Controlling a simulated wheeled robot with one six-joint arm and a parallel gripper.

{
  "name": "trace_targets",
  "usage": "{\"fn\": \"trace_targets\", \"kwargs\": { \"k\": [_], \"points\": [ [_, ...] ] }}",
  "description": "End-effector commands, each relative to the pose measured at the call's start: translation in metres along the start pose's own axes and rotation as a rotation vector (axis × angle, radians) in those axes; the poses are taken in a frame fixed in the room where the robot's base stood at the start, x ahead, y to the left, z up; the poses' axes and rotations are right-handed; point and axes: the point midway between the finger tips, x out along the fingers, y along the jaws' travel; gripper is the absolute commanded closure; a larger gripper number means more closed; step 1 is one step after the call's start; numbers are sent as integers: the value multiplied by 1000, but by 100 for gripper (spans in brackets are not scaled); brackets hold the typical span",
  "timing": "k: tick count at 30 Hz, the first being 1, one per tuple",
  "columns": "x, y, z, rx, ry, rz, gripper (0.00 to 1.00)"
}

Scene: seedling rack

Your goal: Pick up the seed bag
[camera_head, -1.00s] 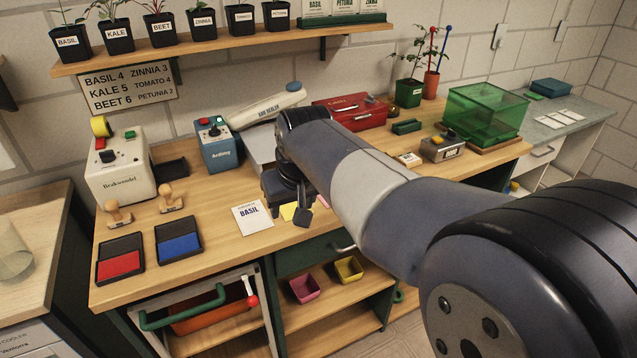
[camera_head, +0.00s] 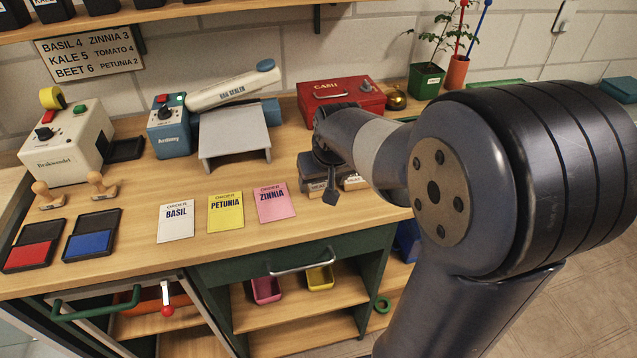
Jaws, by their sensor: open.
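I cannot make out a seed bag in the current view; my arm hides part of the worktop. My gripper (camera_head: 330,190) is above the middle of the wooden bench, pointing down, right of the pink order card. One dark fingertip shows clearly; the other is hard to make out. The gripper is open, and I see nothing held in it. Small labelled pieces (camera_head: 353,182) show close by the gripper, partly hidden, and their words are not clear.
Order cards for basil (camera_head: 176,222), petunia (camera_head: 226,212) and zinnia (camera_head: 274,203) lie left of my gripper. Behind stand a grey stand (camera_head: 234,140), a bag sealer (camera_head: 232,88) and a red cash box (camera_head: 340,100).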

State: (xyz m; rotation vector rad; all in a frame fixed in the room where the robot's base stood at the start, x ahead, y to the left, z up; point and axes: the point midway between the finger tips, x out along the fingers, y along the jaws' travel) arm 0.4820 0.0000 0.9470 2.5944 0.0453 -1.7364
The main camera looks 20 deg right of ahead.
Motion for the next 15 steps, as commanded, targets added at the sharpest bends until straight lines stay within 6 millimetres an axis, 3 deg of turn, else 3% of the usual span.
{"fn": "trace_targets", "kwargs": {
  "k": [4,11,15],
  "points": [
    [14,0,0,0,-1,0,33],
    [15,0,0,0,1,0,33],
    [15,0,0,0,1,0,43]
  ]
}}
